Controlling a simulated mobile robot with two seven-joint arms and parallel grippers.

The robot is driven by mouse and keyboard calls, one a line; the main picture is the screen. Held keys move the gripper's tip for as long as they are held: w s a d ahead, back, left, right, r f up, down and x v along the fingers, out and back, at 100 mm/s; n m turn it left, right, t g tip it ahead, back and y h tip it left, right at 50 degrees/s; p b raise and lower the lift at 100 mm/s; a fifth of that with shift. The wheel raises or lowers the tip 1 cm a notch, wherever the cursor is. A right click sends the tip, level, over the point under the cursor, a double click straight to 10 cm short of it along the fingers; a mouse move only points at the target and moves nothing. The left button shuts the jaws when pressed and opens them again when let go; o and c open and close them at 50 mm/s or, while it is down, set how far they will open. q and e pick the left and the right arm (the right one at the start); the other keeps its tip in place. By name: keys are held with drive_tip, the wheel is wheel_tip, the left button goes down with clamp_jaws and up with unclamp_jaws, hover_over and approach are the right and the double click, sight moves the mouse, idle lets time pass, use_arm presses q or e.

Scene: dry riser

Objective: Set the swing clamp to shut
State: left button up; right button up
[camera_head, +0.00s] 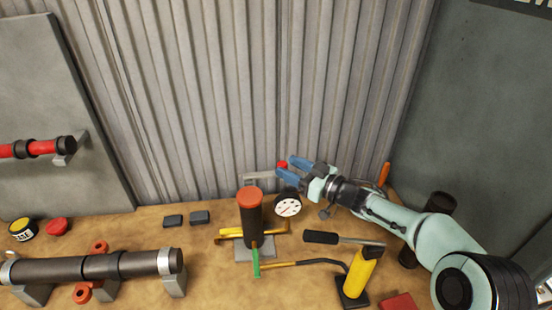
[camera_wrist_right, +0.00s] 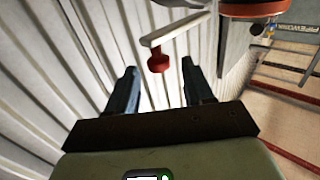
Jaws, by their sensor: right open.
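The swing clamp appears to be the pale grey arm with a red knob. In the head view its grey arm (camera_head: 258,178) is beside the red-capped post (camera_head: 250,215), and its red knob (camera_head: 283,165) is at the tips of my right gripper (camera_head: 284,168). In the right wrist view the grey arm (camera_wrist_right: 182,28) carries the knob (camera_wrist_right: 159,61) hanging below its end. The knob lies ahead of and between the two blue fingers of my right gripper (camera_wrist_right: 160,80), which is open and empty. Contact cannot be told. My left gripper is out of view.
A corrugated wall (camera_head: 200,90) stands close behind. A round gauge (camera_head: 288,205) is below the right gripper. A black-handled tool (camera_head: 322,237) and a yellow cylinder (camera_head: 362,272) stand or lie in front. A dark pipe (camera_head: 60,268) on supports is at left.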

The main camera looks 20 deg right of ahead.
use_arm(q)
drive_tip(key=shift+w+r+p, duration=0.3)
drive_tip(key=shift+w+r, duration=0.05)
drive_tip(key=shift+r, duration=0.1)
use_arm(e)
drive_tip(key=x, duration=0.5)
drive_tip(key=shift+w, duration=0.1)
